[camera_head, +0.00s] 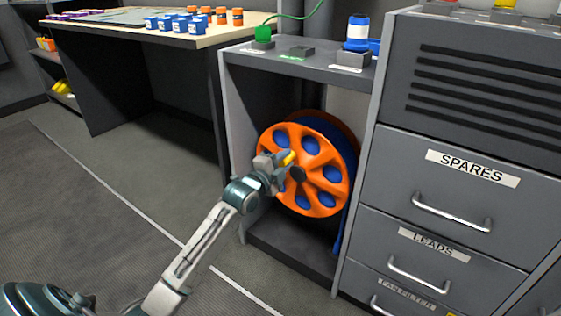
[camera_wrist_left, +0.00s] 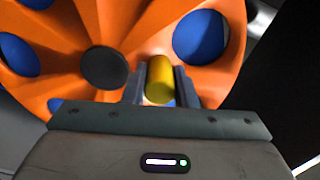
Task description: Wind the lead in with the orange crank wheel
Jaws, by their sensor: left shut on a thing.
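The orange crank wheel (camera_head: 325,181) is the face of a reel in the open bay of the grey cabinet. Blue lead shows through its round holes. A yellow crank handle (camera_wrist_left: 159,82) stands out from the wheel, up and left of the dark hub (camera_head: 298,174) in the head view. My left gripper (camera_head: 284,159) is shut on the yellow handle, with one finger on each side of it in the left wrist view. A blue length of lead (camera_head: 340,232) hangs at the reel's right edge. My right gripper is not in view.
Drawers marked SPARES (camera_head: 472,167) and LEADS (camera_head: 433,243) with protruding handles stand right of the bay. A shelf (camera_head: 325,73) with a green plug (camera_head: 263,36) and a blue-white connector (camera_head: 357,32) lies above. A workbench (camera_head: 225,37) is at back left. The floor at left is clear.

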